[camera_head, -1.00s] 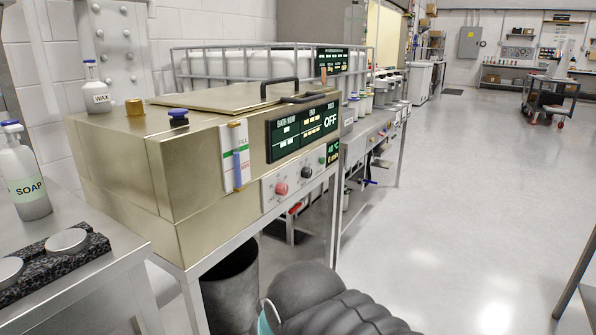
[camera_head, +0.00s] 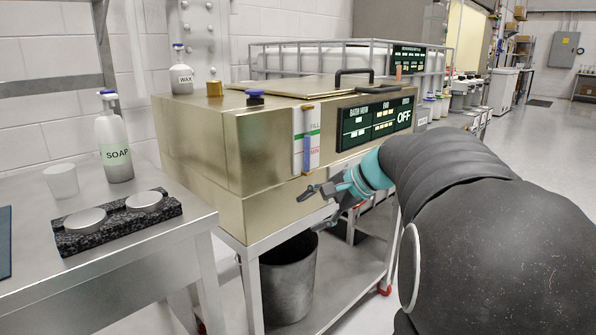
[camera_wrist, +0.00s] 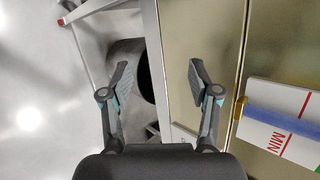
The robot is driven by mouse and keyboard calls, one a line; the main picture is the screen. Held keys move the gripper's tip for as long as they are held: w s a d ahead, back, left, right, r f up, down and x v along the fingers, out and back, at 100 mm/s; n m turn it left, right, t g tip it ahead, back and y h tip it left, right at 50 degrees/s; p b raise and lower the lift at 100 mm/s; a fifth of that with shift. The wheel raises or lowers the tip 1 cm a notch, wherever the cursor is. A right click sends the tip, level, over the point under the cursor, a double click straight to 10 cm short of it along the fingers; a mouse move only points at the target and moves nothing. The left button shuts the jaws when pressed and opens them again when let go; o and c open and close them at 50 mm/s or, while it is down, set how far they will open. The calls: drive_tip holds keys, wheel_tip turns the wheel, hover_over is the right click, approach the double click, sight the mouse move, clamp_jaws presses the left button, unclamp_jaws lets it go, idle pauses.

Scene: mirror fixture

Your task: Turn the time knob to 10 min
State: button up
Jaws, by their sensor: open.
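The brass-coloured bath machine (camera_head: 190,135) stands on a metal-legged stand in the head view. Its dark display (camera_head: 375,122) reads OFF at the right. The control panel with the knobs is hidden behind my arm and gripper, so the time knob and its setting do not show. My gripper (camera_head: 314,208) is open and empty in front of the machine's lower front face, below the fill gauge (camera_head: 307,140). In the wrist view its two fingers are spread (camera_wrist: 158,80), with the brass face to the right and no knob between them.
A dark bin (camera_head: 288,285) stands under the machine. A steel table (camera_head: 150,255) at the left holds a soap bottle (camera_head: 115,150), a cup (camera_head: 62,180) and a black block with two metal discs (camera_head: 85,220). Open floor lies at the right.

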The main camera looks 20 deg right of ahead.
drive_tip(key=w+d+m+t+y+b, duration=0.1)
drive_tip(key=w+d+m+t, duration=0.15)
drive_tip(key=d, duration=0.75)
drive_tip(key=w+d+m+t+b, duration=0.15)
drive_tip(key=w+d+m, duration=0.25)
drive_tip(key=d, duration=0.6)
drive_tip(key=s+d+f+m+t, duration=0.15)
drive_tip(key=d+m+t, duration=0.3)
drive_tip(key=d, duration=1.15)
drive_tip(key=w+a+n, duration=0.1)
drive_tip(key=w+a, duration=0.4)
drive_tip(key=w, duration=0.7)
drive_tip(key=shift+t+h, duration=0.3)
drive_tip(key=shift+t, duration=0.15)
drive_tip(key=shift+a+r, duration=0.1)
